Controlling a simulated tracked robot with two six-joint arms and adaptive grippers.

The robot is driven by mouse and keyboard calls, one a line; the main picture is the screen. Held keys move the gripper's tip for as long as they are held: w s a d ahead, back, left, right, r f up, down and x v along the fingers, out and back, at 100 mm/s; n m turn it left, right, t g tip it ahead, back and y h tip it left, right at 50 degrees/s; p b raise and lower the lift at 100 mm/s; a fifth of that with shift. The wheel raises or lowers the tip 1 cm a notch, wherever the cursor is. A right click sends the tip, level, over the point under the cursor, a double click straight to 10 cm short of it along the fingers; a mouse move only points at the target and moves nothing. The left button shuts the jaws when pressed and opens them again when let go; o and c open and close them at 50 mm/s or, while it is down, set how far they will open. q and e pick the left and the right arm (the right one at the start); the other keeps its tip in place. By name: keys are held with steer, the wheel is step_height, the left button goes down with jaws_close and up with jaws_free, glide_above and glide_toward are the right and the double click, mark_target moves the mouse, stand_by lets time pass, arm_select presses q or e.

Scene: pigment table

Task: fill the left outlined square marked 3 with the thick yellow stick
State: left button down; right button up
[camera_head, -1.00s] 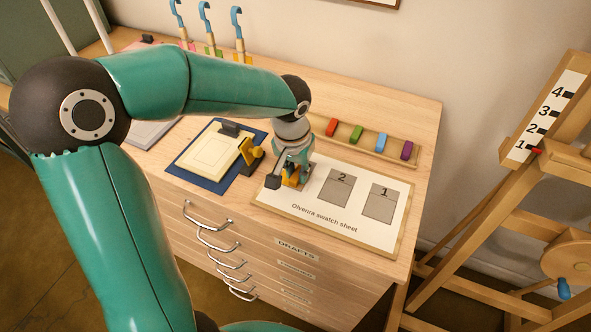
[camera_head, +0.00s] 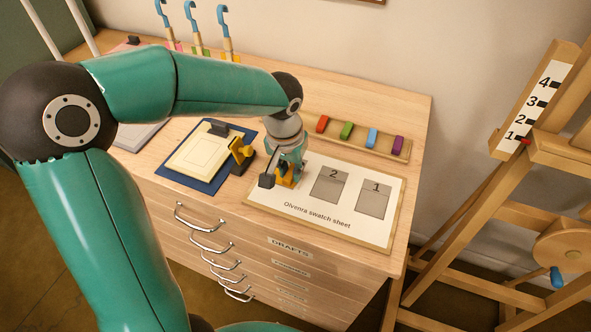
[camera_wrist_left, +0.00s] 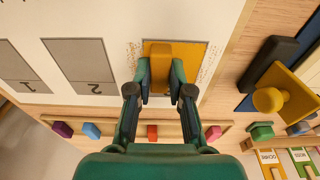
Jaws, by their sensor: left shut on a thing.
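My left gripper (camera_head: 285,178) is shut on the thick yellow stick (camera_wrist_left: 160,60) over the left end of the swatch sheet (camera_head: 300,211). In the left wrist view, the gripper (camera_wrist_left: 160,85) has a finger on each side of the stick. Around the stick lies a yellow-coloured square (camera_wrist_left: 193,58), beside the grey square marked 2 (camera_wrist_left: 80,62). Yellow specks lie around its edges. Its number is hidden, and I cannot tell whether the stick touches the sheet. My right gripper is not in view.
Grey squares marked 2 (camera_head: 328,188) and 1 (camera_head: 373,200) lie to the right. A rack (camera_head: 358,136) with several coloured sticks stands behind. An easel stands at right.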

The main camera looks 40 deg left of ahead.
arm_select(q)
steer(key=shift+s+a+r, duration=0.1)
steer(key=shift+a, duration=0.3)
steer(key=shift+r, duration=0.1)
step_height(320, 180, up, 7)
steer(key=p, duration=0.5)
stand_by(0.6)
